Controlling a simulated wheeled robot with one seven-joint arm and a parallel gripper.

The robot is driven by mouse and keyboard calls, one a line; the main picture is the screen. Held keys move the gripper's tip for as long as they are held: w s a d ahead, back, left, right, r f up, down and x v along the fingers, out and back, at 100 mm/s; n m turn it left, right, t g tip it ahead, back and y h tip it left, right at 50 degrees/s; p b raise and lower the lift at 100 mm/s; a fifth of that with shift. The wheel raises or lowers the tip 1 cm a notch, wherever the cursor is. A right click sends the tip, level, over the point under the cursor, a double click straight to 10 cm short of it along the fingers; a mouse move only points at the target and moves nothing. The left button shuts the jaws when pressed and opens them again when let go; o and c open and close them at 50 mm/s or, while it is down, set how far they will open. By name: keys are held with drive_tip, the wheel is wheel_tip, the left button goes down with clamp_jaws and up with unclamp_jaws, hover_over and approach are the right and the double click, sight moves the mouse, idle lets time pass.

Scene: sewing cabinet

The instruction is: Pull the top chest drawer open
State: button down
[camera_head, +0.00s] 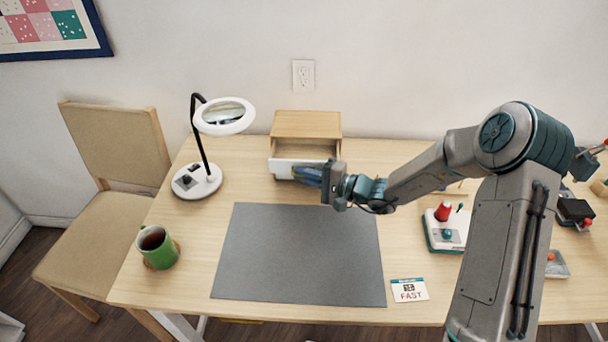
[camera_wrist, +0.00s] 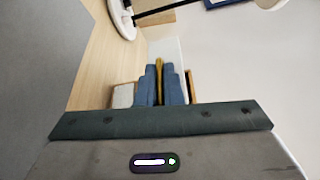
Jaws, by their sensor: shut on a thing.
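A small wooden chest (camera_head: 306,124) stands at the back of the table. Its top drawer (camera_head: 280,168) has a white front and stands out from the body, with an open gap behind the front. My gripper (camera_head: 298,172) is at the drawer front, reaching in from the right. In the wrist view its blue fingers (camera_wrist: 160,72) are shut on a thin yellowish piece, which looks like the drawer handle (camera_wrist: 160,65). The white drawer front (camera_wrist: 166,50) shows just beyond the fingertips. My fingers cover most of the handle, and the lower part of the chest is hidden.
A magnifier lamp (camera_head: 223,116) stands left of the chest. A grey mat (camera_head: 298,255) lies in front of it. A green mug (camera_head: 158,248) is at the front left, a card (camera_head: 409,290) at the front, and a small device (camera_head: 447,232) to the right.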

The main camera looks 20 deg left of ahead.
drive_tip(key=c, duration=1.6)
unclamp_jaws()
drive_tip(key=shift+w, duration=0.1)
drive_tip(key=d, duration=0.4)
drive_tip(key=s+d+b, duration=0.1)
drive_tip(key=d, duration=0.4)
drive_tip(key=s+d+r+b, duration=0.1)
drive_tip(key=d, duration=0.3)
drive_tip(key=shift+d, duration=0.35)
drive_tip(key=shift+s+r, duration=0.1)
